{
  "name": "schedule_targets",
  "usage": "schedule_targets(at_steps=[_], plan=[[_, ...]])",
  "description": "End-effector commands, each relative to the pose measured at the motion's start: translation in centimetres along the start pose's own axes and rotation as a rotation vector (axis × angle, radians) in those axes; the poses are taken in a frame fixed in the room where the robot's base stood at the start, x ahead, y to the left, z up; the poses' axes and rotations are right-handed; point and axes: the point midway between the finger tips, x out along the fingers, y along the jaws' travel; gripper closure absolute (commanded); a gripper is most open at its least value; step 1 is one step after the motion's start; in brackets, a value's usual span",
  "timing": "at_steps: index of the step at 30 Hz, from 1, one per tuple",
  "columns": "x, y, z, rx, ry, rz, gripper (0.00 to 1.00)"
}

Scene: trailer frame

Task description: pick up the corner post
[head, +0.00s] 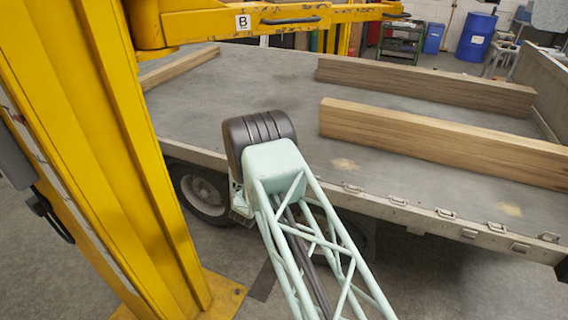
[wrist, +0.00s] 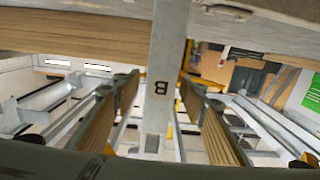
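My gripper (wrist: 160,84) is open, with one ribbed, tan-padded finger on each side of the post. A gap shows between the left finger and the post; the right finger looks close to its edge. I cannot tell whether the post is within the fingers' reach or beyond them. In the head view my gripper is hidden behind my arm's black wrist, and I cannot make out the grey post there.
The trailer's grey bed (head: 240,85) carries long timber beams (head: 440,140), with bare floor between them. A yellow frame (head: 110,150) stands at the left, with a "B" label on its crosspiece. A blue barrel (head: 475,38) stands at the back right.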

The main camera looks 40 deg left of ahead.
Motion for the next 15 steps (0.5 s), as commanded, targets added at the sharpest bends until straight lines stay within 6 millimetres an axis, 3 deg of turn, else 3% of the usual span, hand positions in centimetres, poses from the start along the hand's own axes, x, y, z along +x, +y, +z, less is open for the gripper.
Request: schedule_targets(at_steps=[3, 15], plan=[[0.00, 0.00, 0.00, 0.000, 0.000, 0.000, 0.63], [0.02, -0.02, -0.12, 0.001, 0.002, 0.000, 0.96]])
